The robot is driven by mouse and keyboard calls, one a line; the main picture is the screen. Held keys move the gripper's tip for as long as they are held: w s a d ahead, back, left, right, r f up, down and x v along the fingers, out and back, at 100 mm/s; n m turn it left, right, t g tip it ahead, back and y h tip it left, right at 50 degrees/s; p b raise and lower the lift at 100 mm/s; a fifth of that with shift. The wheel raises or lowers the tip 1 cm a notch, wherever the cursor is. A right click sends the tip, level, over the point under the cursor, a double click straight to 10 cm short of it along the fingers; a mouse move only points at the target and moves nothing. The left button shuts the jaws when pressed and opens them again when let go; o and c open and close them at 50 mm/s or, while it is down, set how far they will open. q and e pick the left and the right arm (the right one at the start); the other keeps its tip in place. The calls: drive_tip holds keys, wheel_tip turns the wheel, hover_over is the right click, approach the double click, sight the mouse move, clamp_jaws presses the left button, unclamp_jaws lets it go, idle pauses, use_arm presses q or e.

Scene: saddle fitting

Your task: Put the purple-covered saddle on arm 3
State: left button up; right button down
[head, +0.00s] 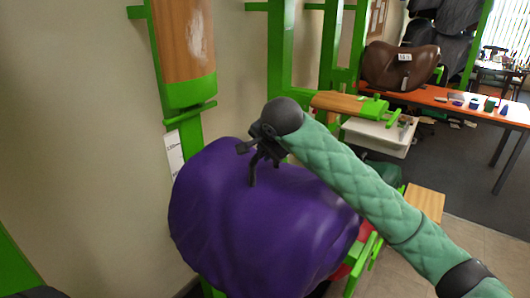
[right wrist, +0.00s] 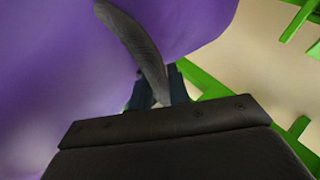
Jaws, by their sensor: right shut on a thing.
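The purple-covered saddle (head: 255,225) fills the lower middle of the head view, bulky and rounded. It also fills the upper left of the right wrist view (right wrist: 60,80). My right gripper (head: 254,170) is at its top, shut on a dark curved strap or handle (right wrist: 135,45) that stands out from the cover. The saddle's underside is hidden, so I cannot tell whether it rests on anything. A wood-topped green arm (head: 185,45) is on the wall at upper left. The white label (head: 173,152) on its post is too small to read, so I cannot pick out arm 3. My left gripper is out of view.
Another wood-and-green arm (head: 345,104) sticks out behind my right arm, near a white tray (head: 380,137). A brown saddle (head: 400,66) stands on an orange table (head: 448,98) at the back right. Green posts line the wall. A wooden block end (head: 425,203) shows lower right.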

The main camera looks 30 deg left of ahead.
drive_tip(key=shift+r, duration=0.1)
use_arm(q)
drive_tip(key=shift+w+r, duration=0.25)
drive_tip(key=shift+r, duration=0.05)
use_arm(e)
drive_tip(key=c, duration=1.3)
unclamp_jaws()
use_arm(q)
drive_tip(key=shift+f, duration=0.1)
use_arm(e)
drive_tip(key=shift+o, duration=0.2)
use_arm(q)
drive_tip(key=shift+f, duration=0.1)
use_arm(e)
drive_tip(key=shift+d, duration=0.1)
